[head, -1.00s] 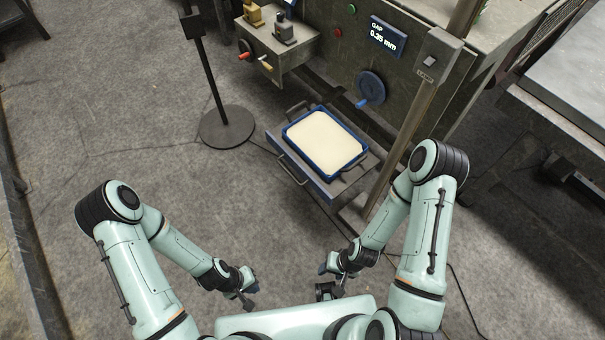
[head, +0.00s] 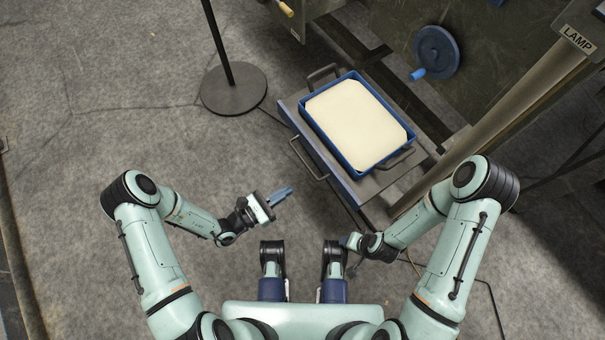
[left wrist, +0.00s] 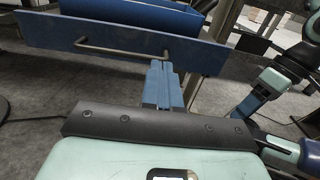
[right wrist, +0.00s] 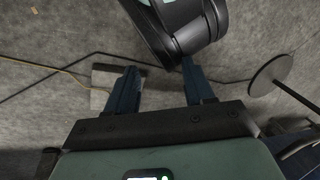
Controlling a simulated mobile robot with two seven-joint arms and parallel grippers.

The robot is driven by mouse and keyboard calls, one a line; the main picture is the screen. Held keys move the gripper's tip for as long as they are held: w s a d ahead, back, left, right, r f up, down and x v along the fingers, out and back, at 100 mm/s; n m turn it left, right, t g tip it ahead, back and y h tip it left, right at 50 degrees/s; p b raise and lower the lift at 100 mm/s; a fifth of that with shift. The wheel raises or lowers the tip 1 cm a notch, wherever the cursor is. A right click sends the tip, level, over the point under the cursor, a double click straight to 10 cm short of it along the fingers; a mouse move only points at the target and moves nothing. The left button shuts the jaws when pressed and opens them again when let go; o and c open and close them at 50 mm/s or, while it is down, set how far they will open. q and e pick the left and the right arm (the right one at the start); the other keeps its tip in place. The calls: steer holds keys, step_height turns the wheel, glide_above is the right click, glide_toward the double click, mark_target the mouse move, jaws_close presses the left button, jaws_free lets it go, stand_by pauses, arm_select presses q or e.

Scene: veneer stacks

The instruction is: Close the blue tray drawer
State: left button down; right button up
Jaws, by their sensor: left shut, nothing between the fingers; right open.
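The drawer (head: 374,195) is pulled out from the machine, and a blue tray (head: 329,143) filled with a cream-coloured sheet or material sits on it. The drawer's blue front with a bar handle (head: 303,160) faces me; the front (left wrist: 60,33) and its handle (left wrist: 125,52) also show in the left wrist view. My left gripper (head: 287,193) is shut and empty, pointing at the drawer front, a little short of the handle. My right gripper (right wrist: 160,88) is open and empty, low beside my body; in the head view its fingers are mostly hidden.
A lamp post (head: 500,120) rises close to the drawer's right side. A round stand base (head: 233,90) is on the floor to the left. A blue handwheel (head: 437,52) is on the machine above the drawer.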

mark_target(328, 166)
arm_select(q)
steer(key=b+x, duration=0.2)
steer(key=x, duration=1.1)
steer(key=shift+s, duration=0.15)
steer(key=shift+d, duration=0.1)
arm_select(e)
steer(key=shift+t+h, duration=0.3)
steer(key=shift+t, duration=0.3)
steer(key=w+f, duration=0.1)
steer(key=w+d, duration=0.1)
steer(key=w+d+f, duration=0.1)
steer(key=w, duration=0.1)
steer(key=shift+f, duration=0.35)
